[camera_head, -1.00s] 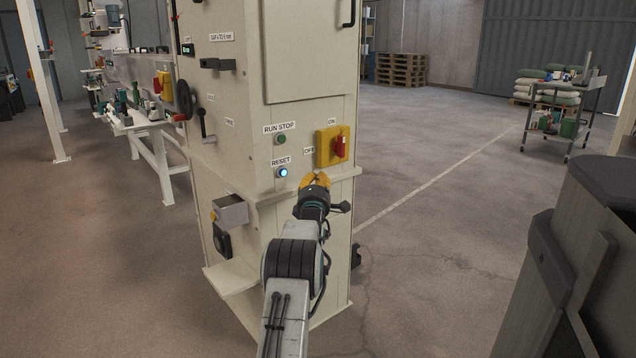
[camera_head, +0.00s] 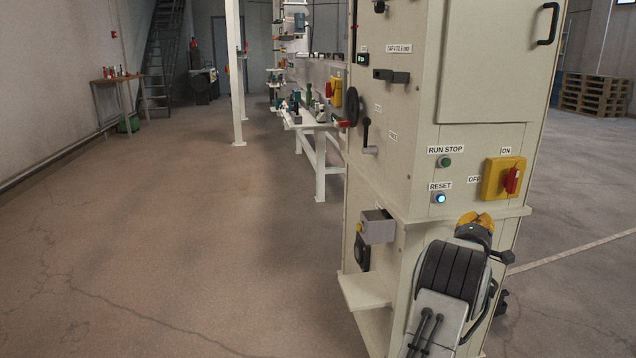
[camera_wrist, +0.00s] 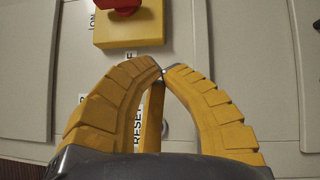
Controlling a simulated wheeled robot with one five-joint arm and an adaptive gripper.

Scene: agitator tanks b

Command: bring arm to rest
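My gripper (camera_head: 475,219) is in front of the cream control cabinet (camera_head: 425,190), below the red and yellow switch. In the wrist view my gripper (camera_wrist: 162,71) has its yellow fingers curved together with the tips meeting, and nothing shows held between them. The cabinet face (camera_wrist: 235,50) fills the wrist view behind the fingers. The arm is raised in front of the cabinet's lower part. I cannot tell the exact gap between fingertips and panel.
The rotary switch (camera_head: 504,179), the lit RESET button (camera_head: 440,198) and the green RUN STOP button (camera_head: 444,162) are on the cabinet. A small grey box (camera_head: 377,227) and a ledge (camera_head: 366,291) stick out at its left. Open floor (camera_head: 200,220) lies left.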

